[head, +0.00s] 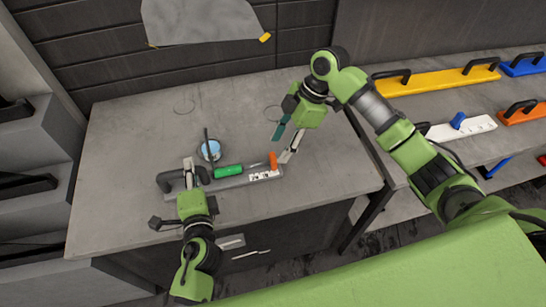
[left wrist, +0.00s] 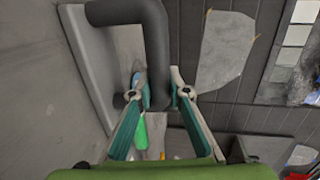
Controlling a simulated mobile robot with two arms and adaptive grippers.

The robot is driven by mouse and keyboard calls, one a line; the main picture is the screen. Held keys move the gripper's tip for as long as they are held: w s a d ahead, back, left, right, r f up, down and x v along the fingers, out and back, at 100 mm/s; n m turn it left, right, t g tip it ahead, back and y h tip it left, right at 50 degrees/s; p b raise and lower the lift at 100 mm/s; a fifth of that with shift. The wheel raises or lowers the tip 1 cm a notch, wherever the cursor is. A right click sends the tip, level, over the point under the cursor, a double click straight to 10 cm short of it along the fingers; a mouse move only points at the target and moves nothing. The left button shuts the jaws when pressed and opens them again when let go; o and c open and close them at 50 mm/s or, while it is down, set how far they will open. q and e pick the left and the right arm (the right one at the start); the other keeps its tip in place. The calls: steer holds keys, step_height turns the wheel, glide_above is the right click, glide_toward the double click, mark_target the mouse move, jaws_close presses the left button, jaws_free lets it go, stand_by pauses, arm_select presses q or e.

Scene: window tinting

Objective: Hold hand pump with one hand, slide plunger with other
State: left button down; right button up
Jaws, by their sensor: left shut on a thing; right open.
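The hand pump lies on the grey worktop, with a long grey base (head: 236,183), a black handle (head: 168,180) at its left end, a green cylinder (head: 229,171) and an orange plunger end (head: 273,160) at right. My left gripper (head: 191,174) is shut on the black handle. In the left wrist view the gripper (left wrist: 160,95) has its fingers on either side of the dark handle (left wrist: 152,40), and the green cylinder (left wrist: 141,132) shows beyond. My right gripper (head: 282,146) is open, its fingers apart just above and right of the orange plunger end, apparently not closed on it.
A round blue-topped item (head: 210,150) with a dark stick stands behind the pump. A grey sheet (head: 200,20) hangs on the back wall. Handled yellow (head: 435,82), white (head: 460,127) and other coloured tools lie on shelves at right. The worktop's back left is clear.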

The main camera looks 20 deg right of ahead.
mark_target(274, 157)
steer(key=x, duration=0.6)
steer(key=shift+f, duration=0.2)
steer(key=shift+c, duration=0.3)
